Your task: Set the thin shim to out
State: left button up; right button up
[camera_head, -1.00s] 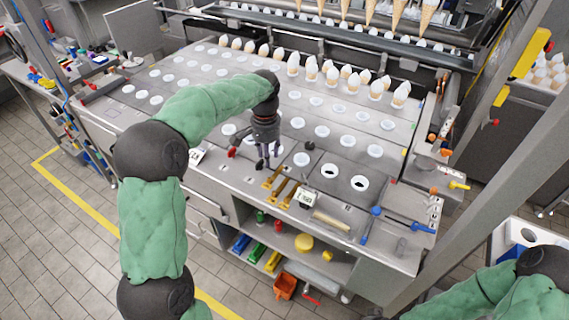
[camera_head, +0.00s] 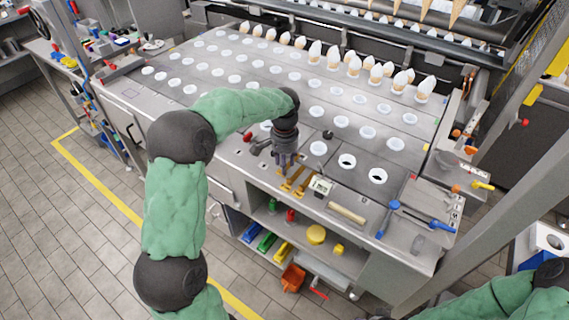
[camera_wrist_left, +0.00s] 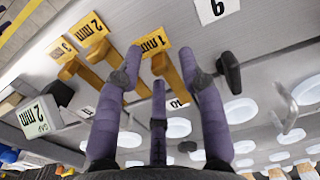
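Three brass-yellow shims show in the left wrist view with labels. The thin shim (camera_wrist_left: 167,71) is by the "1 mm" label; the 2 mm shim (camera_wrist_left: 104,54) and the 3 mm shim (camera_wrist_left: 70,68) are to its left. The shims also show on the machine's front ledge in the head view, partly hidden by my gripper. My left gripper (camera_wrist_left: 162,62) points down at the thin shim (camera_head: 285,169), fingers spread, with the shim between the fingertips in the picture. I cannot tell whether they touch it. My right gripper is out of view; only part of that arm shows.
A white gauge (camera_wrist_left: 40,115) reading "GAP 2 mm" stands beside the shims, also in the head view (camera_head: 321,185). A black knob (camera_wrist_left: 229,73) is close to the right finger. A wooden-coloured bar (camera_head: 347,213) and blue-handled parts (camera_head: 386,218) lie to the right.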

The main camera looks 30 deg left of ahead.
aim_at(276, 179)
pick_arm(q)
grip_shut()
jog(key=shift+s+a, duration=0.15)
jog(key=shift+s, duration=2.05)
grip_release()
jog(key=shift+s, duration=0.1)
notch_tip(276, 179, up, 12)
